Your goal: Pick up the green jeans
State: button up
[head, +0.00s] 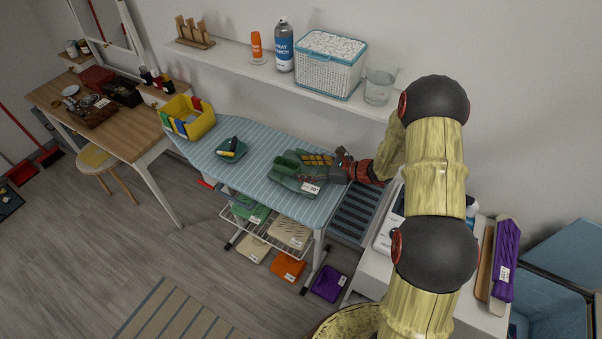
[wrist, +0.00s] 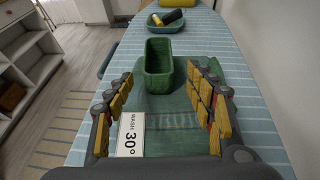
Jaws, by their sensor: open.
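A folded green garment, which looks like the green jeans (head: 291,184), lies flat on the striped ironing board with a white tag. It also fills the middle of the wrist view (wrist: 172,108), where the tag reads "WASH 30°". A small green open-topped box (wrist: 158,68) stands on or against its far part; it also shows in the head view (head: 286,161). My gripper (head: 318,160) is open above the garment, with its yellow-padded fingers to either side in the wrist view (wrist: 158,88). Nothing is held. Whether the fingers touch the cloth is unclear.
A teal dish (head: 231,149) with a dark and yellow item sits farther along the ironing board (head: 262,148). A yellow bin (head: 188,118) stands at its far end. Folded clothes, one green (head: 250,212), lie on the rack below. A wall shelf (head: 225,50) runs behind.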

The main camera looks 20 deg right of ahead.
aim_at(300, 168)
jog(key=x, duration=0.3)
jog(key=shift+f, duration=0.25)
jog(key=c, duration=0.4)
grip_shut()
jog(key=shift+r, duration=0.1)
dwell(0.5)
